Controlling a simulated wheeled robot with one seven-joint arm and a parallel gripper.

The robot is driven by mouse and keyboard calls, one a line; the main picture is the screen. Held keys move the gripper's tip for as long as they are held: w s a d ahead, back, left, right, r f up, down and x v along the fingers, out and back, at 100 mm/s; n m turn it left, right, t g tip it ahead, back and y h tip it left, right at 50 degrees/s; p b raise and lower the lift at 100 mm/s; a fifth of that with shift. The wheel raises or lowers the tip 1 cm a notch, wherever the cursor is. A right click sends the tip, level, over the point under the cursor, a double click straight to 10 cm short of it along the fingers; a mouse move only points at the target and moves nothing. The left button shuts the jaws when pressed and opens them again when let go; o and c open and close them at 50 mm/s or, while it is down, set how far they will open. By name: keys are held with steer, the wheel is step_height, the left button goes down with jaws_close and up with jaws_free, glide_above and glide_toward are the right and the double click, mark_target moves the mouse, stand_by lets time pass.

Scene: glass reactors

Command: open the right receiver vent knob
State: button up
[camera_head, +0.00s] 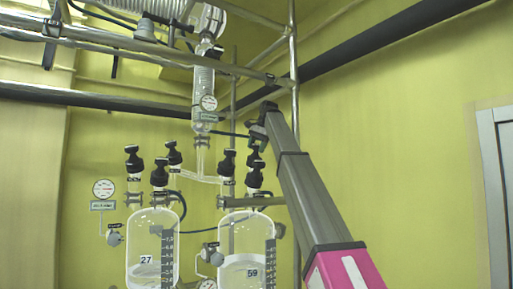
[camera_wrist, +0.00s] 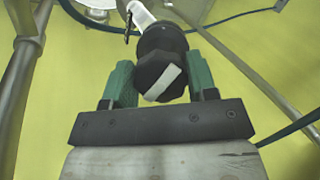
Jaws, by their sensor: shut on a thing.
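The right receiver is the clear glass vessel labelled 59 (camera_head: 246,262) in the head view. Black knobs stand above it, one at the left (camera_head: 227,160) and one under my gripper (camera_head: 254,176). My gripper (camera_head: 257,140) reaches in from the right at the upper end of my arm, over the right knob. In the wrist view a black faceted knob (camera_wrist: 161,76) with a slanted white stripe sits between the green fingers of my gripper (camera_wrist: 160,82). The fingers are shut on its sides. The knob's top is partly hidden by my gripper in the head view.
The left vessel labelled 27 (camera_head: 152,250) stands beside it with several black knobs. Metal pipes (camera_head: 293,60) frame the reactors.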

steer(key=n+h, duration=0.1)
steer(key=n, duration=0.4)
steer(key=shift+d+n, duration=0.1)
steer(key=shift+n, duration=0.2)
stand_by(0.4)
steer(key=o, duration=0.9)
